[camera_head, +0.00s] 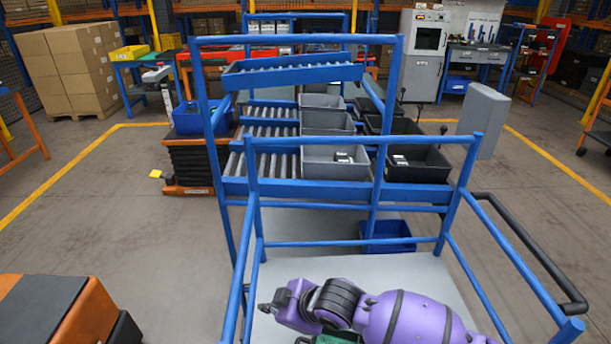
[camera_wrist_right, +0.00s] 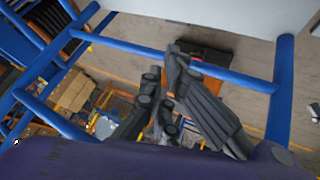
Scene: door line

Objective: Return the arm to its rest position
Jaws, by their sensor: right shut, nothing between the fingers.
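My right arm, purple with black bands, lies across the bottom of the head view, just above the pale deck (camera_head: 410,270) of a blue-framed cart. Its right gripper (camera_head: 266,307) points left, near a blue upright of the cart. In the right wrist view, the dark fingers of this gripper (camera_wrist_right: 165,75) are shut with nothing held. Beyond them are blue rails and the floor. My left gripper is not in view.
Blue cart rails (camera_head: 350,139) surround the right arm closely. Behind them a roller rack (camera_head: 270,122) holds grey bins (camera_head: 330,160) and black bins (camera_head: 418,164). An orange-and-black unit (camera_head: 60,310) stands at lower left. Open floor (camera_head: 90,220) lies on the left.

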